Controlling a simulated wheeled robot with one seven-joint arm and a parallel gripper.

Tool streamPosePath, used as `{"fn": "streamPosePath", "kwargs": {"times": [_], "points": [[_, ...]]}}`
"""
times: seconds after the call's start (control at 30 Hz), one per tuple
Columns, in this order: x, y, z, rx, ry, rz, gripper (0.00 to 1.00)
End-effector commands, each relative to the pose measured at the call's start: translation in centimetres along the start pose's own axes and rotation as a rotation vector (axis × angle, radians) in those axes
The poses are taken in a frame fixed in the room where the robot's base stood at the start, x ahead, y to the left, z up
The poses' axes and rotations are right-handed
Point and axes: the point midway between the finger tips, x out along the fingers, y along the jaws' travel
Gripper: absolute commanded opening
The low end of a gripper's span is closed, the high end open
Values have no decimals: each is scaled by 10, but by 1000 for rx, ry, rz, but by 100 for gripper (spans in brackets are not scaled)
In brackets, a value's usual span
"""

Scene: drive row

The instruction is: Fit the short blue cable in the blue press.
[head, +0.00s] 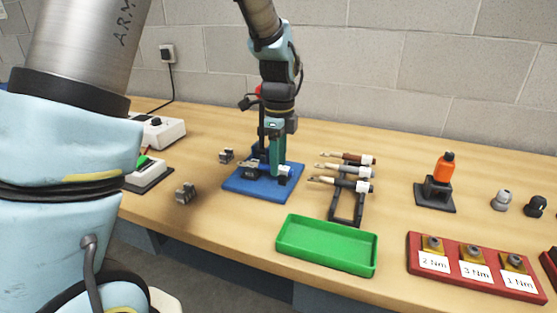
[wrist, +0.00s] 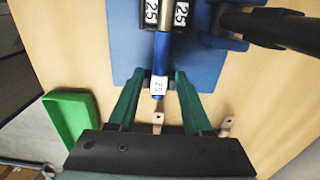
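The blue press (head: 232,184) stands on the bench as a flat blue base with a dark mechanism; its base fills the middle of the wrist view (wrist: 127,45). The short blue cable (wrist: 161,55) carries a white sleeve marked 25. Its far end runs between two black blocks marked 25 (wrist: 151,14), with a silvery end beyond; how deeply it sits I cannot tell. My gripper (wrist: 160,78) reaches down over the press, its green fingers either side of the white sleeve. In the head view my gripper (head: 277,172) hides part of the cable.
A rack (head: 346,207) with several other cables stands right of the press. A green tray (head: 326,246) lies in front, also at left in the wrist view (wrist: 70,122). A dark lever (wrist: 270,27) crosses the wrist view's upper right. Small metal dies (head: 186,193) lie left of the press.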

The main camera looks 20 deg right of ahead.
Motion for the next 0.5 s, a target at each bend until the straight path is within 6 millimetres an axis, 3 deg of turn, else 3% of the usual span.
{"fn": "streamPosePath", "kwargs": {"times": [0.33, 0.5], "points": [[-1, 0, 0, 0, 0, 0, 60], [-17, -1, 0, 0, 1, -4, 60]]}}
